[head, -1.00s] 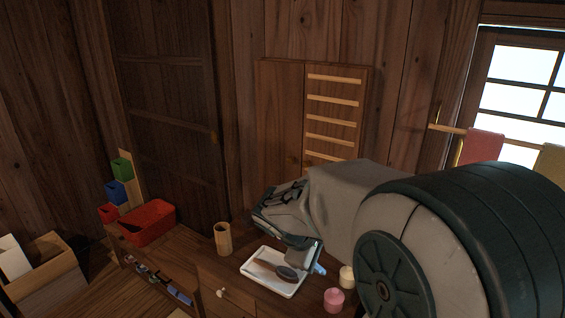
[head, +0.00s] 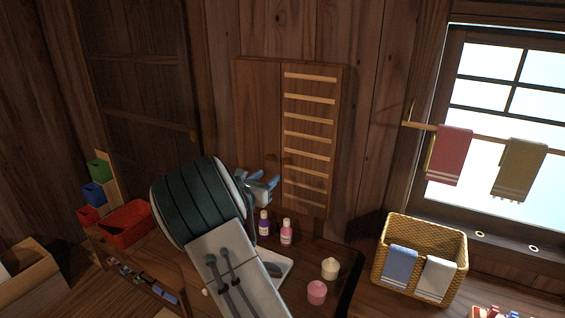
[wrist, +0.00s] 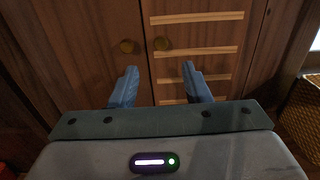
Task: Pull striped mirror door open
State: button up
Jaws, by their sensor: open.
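The striped door (head: 310,140) is the right door of a wooden wall cabinet and carries several pale horizontal slats. It looks shut, flush beside the plain left door (head: 258,110). In the wrist view the striped door (wrist: 195,30) has a round knob (wrist: 162,44) near its left edge, and the plain door has its own knob (wrist: 127,46). My gripper (wrist: 158,85) is open and empty, its two blue fingers pointing at the doors below the knobs. In the head view my gripper (head: 268,186) is in front of the cabinet, left of the striped door, partly hidden by my arm.
Two small bottles (head: 275,229), a pink jar (head: 317,292) and a cream jar (head: 330,268) stand on the counter below the cabinet. A wicker basket (head: 420,255) with towels is at the right. A towel rail (head: 418,126) hangs by the window.

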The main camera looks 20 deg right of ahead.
aim_at(284, 162)
jog(key=p+x, duration=0.2)
jog(key=x, duration=0.9)
jog(key=shift+d, duration=0.15)
grip_shut()
